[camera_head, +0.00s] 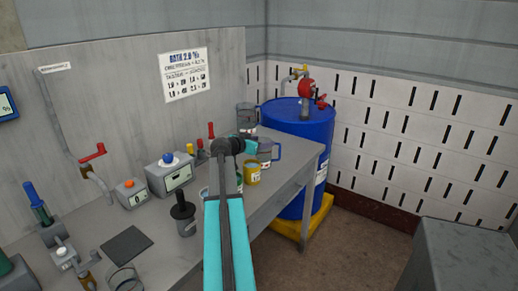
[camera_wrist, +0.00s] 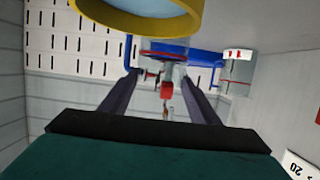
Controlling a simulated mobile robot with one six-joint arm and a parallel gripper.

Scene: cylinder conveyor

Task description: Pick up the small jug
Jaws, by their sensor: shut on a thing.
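The small clear jug with a blue handle (camera_head: 266,152) is near the far right end of the bench, upright. My gripper (camera_head: 257,148) reaches it from the left, and my arm partly hides that area. In the wrist view the two dark fingers of my gripper (camera_wrist: 163,92) are on either side of the clear jug (camera_wrist: 165,51), which has a red line, and they are shut on it. Whether its base touches the bench cannot be told.
A yellow can (camera_head: 252,173) stands close in front of the jug; its yellow rim (camera_wrist: 187,27) fills the top of the wrist view. A larger clear jug (camera_head: 246,114) is behind. A blue drum (camera_head: 298,150) stands beyond the bench (camera_head: 285,185). Several devices crowd the bench's left.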

